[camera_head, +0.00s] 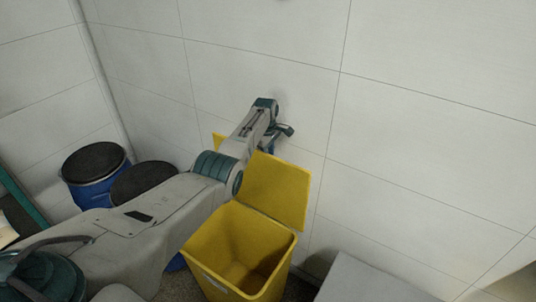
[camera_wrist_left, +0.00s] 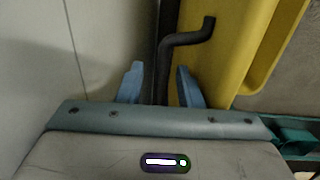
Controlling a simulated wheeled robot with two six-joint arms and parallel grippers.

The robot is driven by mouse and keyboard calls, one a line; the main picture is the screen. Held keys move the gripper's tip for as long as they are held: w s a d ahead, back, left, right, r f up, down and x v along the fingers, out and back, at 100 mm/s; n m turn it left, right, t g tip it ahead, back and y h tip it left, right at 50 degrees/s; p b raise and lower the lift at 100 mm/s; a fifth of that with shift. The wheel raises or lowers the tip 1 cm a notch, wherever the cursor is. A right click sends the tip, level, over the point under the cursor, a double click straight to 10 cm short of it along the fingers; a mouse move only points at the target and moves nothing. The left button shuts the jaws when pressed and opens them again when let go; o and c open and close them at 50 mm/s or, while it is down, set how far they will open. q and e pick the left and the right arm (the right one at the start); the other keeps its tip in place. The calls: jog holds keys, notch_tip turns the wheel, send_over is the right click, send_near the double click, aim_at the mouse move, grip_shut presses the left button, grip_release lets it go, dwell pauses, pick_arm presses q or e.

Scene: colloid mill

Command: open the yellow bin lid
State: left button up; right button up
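The yellow bin (camera_head: 225,240) stands open on the floor in the head view, its inside visible. Its yellow lid (camera_head: 275,190) is raised, tilted up at the back of the bin near the wall. My left arm passes left of the bin, and its gripper (camera_head: 272,140) is behind the lid's top edge, partly hidden. In the left wrist view, the blue fingers of my left gripper (camera_wrist_left: 160,85) are apart. A dark upright bar with a bent black rod (camera_wrist_left: 190,36) shows between and beyond them, beside a yellow panel (camera_wrist_left: 235,45). I cannot tell whether they touch. My right gripper is not in view.
Blue drums with dark tops (camera_head: 95,162) stand at the left. A tiled wall (camera_head: 420,150) runs close behind the bin. A grey box-like surface (camera_head: 365,280) is at the lower right.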

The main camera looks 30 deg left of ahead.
pick_arm(q)
notch_tip(320, 180, up, 10)
jog(key=b, duration=0.1)
jog(key=shift+s, duration=0.2)
dwell(0.6)
